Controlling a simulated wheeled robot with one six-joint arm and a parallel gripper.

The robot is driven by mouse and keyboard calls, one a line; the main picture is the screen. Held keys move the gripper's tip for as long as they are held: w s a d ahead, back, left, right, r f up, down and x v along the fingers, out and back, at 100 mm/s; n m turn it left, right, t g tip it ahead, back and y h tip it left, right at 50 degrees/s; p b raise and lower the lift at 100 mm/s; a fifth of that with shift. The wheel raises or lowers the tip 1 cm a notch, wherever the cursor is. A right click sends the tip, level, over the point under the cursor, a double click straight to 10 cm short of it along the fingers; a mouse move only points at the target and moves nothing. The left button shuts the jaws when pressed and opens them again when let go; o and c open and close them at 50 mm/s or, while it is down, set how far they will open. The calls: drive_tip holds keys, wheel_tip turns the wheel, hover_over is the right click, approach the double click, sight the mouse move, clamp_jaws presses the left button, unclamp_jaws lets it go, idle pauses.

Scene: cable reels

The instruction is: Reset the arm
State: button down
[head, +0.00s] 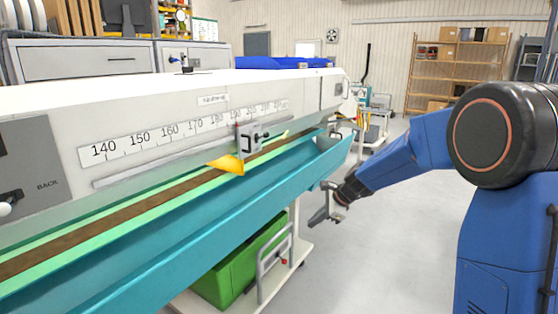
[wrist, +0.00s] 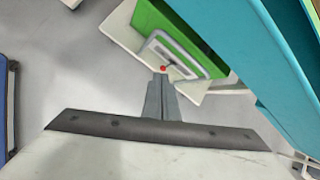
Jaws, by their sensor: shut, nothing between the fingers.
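My gripper (head: 318,218) hangs at the end of my blue arm, in the open space right of the teal trough of the long white machine (head: 60,135). It is shut and empty. In the wrist view its closed fingers (wrist: 161,85) point toward the low cart's edge. In the head view the gripper is apart from the trough (head: 215,235), whose far end lies just above and behind it. The arm reaches from the right side of the picture, bent at its large dark joint.
A green bin (head: 240,262) stands on a low white cart (head: 300,250) under the trough; both show in the wrist view. A wooden shelf (head: 455,70) stands far back. Grey floor (head: 400,220) is clear around the arm.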

drive_tip(key=s+d+r+n+h, duration=0.1)
drive_tip(key=s+d+r+n, duration=0.15)
drive_tip(key=s, duration=0.55)
drive_tip(key=s+d+r+n, duration=0.2)
drive_tip(key=s+r+n, duration=0.2)
drive_tip(key=s, duration=0.3)
drive_tip(key=s+d+r+n+h, duration=0.1)
drive_tip(key=s+d+r+n, duration=0.25)
drive_tip(key=s, duration=0.45)
drive_tip(key=s+d+f+n+h, duration=0.1)
drive_tip(key=s+d+n, duration=0.3)
drive_tip(key=s, duration=0.6)
drive_tip(key=s+d+f+n+h, duration=0.2)
drive_tip(key=s+d+n, duration=0.2)
drive_tip(key=s, duration=0.7)
drive_tip(key=shift+s+n+t+h, duration=0.2)
drive_tip(key=shift+n+t+h, duration=0.1)
drive_tip(key=shift+h, duration=0.1)
drive_tip(key=shift+f, duration=0.1)
